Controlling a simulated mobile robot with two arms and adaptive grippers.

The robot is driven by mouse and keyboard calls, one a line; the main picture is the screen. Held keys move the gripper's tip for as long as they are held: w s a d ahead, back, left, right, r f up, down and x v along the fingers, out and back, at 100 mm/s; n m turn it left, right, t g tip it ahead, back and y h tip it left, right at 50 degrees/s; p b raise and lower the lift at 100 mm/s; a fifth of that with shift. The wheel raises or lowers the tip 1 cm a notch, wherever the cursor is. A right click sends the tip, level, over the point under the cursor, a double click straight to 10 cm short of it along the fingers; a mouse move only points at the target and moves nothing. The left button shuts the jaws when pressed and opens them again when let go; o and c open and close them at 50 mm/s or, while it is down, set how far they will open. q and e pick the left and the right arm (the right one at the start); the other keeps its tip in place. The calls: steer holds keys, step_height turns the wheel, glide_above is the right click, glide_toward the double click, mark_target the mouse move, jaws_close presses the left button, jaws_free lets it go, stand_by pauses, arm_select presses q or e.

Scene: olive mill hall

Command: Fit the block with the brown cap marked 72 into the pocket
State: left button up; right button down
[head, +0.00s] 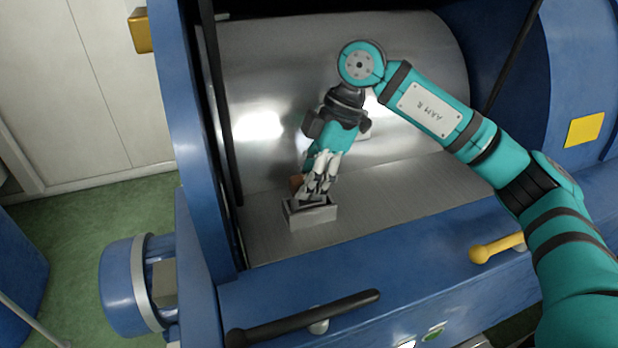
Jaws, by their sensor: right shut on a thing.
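My right gripper (314,192) points down inside the machine's open bay, its fingers shut close together at a small grey box-shaped holder. A small brown patch (297,182) shows just left of the fingers; it looks like the brown cap of the block they hold. The fingers hide most of the block, and no number can be read. The grey holder (312,217), which looks like the pocket, has a raised rim and stands on the metal floor. The fingertips are at its opening; I cannot tell how deep the block sits. My left gripper is out of view.
The bay has a brushed metal floor (400,205) and a curved shiny back wall (260,70). A blue front ledge carries a black bar handle (305,318) and a yellow-knobbed lever (495,247). Blue side walls bound the bay; the metal floor right of the holder is clear.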

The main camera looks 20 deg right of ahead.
steer(key=shift+f, duration=0.2)
steer(key=c, duration=1)
jaws_free()
steer(key=v, duration=1.2)
steer(key=shift+s, duration=0.1)
